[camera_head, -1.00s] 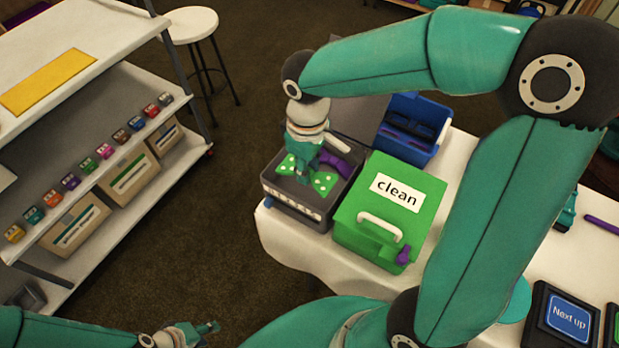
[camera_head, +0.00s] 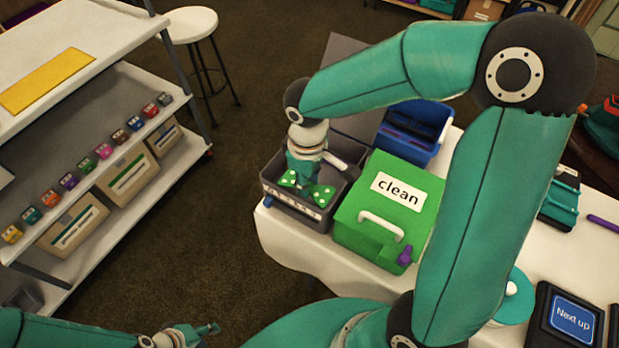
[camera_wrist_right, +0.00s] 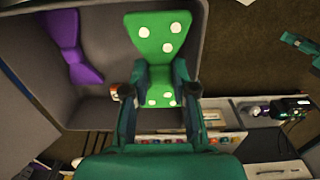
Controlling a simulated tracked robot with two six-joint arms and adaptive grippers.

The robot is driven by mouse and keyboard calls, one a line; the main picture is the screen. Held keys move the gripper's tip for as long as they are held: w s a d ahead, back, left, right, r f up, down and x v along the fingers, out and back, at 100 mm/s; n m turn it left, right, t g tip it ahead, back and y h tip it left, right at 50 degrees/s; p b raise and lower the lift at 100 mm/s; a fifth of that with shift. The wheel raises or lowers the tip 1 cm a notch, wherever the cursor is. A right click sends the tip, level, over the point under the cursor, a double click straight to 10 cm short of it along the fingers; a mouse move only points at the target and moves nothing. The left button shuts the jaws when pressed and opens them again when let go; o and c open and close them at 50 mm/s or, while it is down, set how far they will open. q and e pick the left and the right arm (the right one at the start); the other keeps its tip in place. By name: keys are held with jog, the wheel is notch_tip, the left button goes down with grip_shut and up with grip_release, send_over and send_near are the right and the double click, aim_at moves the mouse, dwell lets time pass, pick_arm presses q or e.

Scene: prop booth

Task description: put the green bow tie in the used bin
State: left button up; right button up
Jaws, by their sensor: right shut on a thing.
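The green bow tie with white dots (camera_head: 321,195) is in my right gripper (camera_head: 305,184), low within the open grey bin (camera_head: 290,212) at the table's left end. The bin's front label is too small to read surely. In the right wrist view, the fingers of the right gripper (camera_wrist_right: 152,92) are shut on the green bow tie (camera_wrist_right: 158,35) at its middle. A purple bow tie (camera_wrist_right: 68,50) lies in the grey bin (camera_wrist_right: 100,112) beside it. My left gripper (camera_head: 200,331) is empty at the bottom left, far from the bin; its opening is unclear.
A closed green box marked "clean" (camera_head: 385,220) stands right of the grey bin. A blue container (camera_head: 413,132) is behind it. A black "Next up" holder (camera_head: 570,318) is at the lower right. A shelf unit (camera_head: 100,130) stands at left, across clear floor.

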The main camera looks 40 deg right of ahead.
jog(key=shift+f, duration=0.25)
jog(key=o, duration=0.6)
jog(key=shift+r, duration=0.15)
jog(key=shift+r+p, duration=0.3)
jog(key=shift+p, duration=0.05)
notch_tip(320, 180, up, 12)
jog(key=shift+r+p, duration=0.2)
jog(key=shift+p, duration=0.4)
jog(key=shift+s, duration=0.1)
